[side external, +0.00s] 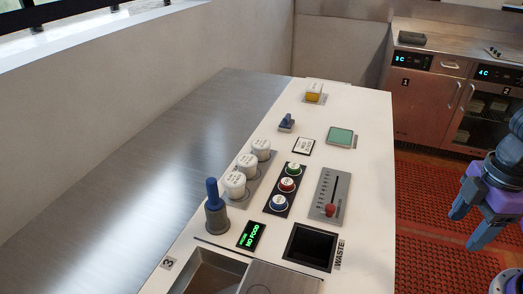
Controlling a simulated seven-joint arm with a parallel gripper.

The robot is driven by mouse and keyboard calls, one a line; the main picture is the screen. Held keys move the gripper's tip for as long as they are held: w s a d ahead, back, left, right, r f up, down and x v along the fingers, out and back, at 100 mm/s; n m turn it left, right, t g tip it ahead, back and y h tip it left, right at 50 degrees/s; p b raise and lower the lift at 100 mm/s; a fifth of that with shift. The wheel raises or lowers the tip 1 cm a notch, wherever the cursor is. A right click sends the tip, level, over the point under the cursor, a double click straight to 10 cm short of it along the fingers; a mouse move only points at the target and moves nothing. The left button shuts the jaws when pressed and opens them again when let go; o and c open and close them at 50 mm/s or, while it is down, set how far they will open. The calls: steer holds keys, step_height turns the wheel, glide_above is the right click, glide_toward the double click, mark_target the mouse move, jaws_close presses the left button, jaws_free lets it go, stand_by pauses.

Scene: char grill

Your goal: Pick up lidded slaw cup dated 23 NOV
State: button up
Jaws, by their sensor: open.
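Three white lidded cups stand upright in a slanting row on a grey strip on the white counter panel: a far one (261,149), a middle one (246,163) and a near one (235,185). Each lid carries dark print too small to read, so I cannot tell which is dated 23 NOV. My gripper (467,230) is at the right edge, open and empty, well to the right of the cups and beyond the panel's edge. Part of my arm is cut off by the frame.
A blue-handled tool (213,207) stands upright just in front of the near cup. Coloured buttons (288,184), a slider plate (329,194) and a square waste opening (311,246) lie right of the cups. Bare steel counter (170,160) is free to their left.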

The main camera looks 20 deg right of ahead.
steer(key=o, duration=0.4)
steer(key=m+t+y, duration=0.4)
steer(key=t+y, duration=0.4)
glide_toward(262, 143)
steer(key=x, duration=1)
steer(key=shift+a+f, duration=0.1)
steer(key=shift+a, duration=0.05)
